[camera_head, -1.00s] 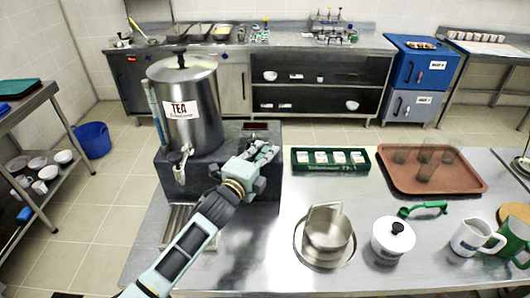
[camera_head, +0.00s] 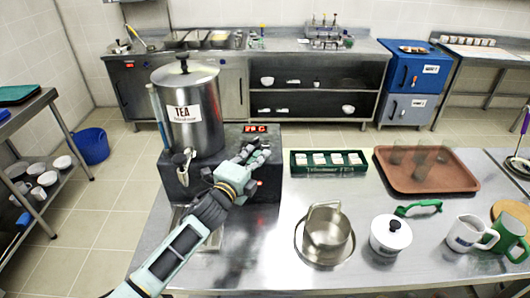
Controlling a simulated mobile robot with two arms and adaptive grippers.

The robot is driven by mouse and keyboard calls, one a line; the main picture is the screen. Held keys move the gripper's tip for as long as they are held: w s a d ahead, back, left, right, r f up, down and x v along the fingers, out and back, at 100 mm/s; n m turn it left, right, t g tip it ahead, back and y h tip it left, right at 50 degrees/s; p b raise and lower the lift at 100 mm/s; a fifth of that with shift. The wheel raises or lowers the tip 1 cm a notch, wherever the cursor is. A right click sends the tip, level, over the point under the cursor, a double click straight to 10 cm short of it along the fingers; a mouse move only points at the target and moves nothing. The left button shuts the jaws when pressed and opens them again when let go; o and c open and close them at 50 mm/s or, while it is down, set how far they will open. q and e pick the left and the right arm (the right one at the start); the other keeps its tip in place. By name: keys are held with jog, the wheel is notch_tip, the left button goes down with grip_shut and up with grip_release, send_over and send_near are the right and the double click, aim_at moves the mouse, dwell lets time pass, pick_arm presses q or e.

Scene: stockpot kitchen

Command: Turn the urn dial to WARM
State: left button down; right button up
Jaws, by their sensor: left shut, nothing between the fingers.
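The tea urn (camera_head: 201,118), a steel pot with a black lid knob and a TEA label, stands on a dark base (camera_head: 270,191) at the left of the steel counter. A small display (camera_head: 256,128) on top of the base is lit red and seems to read "26 C". My left gripper (camera_head: 259,153) is shut and empty at the front of the base, below the display. The dial is hidden or cannot be told apart behind the gripper, so its setting does not show. My right gripper is not in view.
A green tea-bag box (camera_head: 330,169) and a brown tray (camera_head: 457,181) with cups stand to the right. A steel jug (camera_head: 328,228), a white lidded pot (camera_head: 391,252) and mugs (camera_head: 471,233) stand nearer. The counter in front of the base is fairly clear.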

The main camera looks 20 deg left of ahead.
pick_arm(q)
jog(key=shift+s+a, duration=0.2)
jog(key=shift+a, duration=0.65)
jog(key=shift+a, duration=0.35)
dwell(1.5)
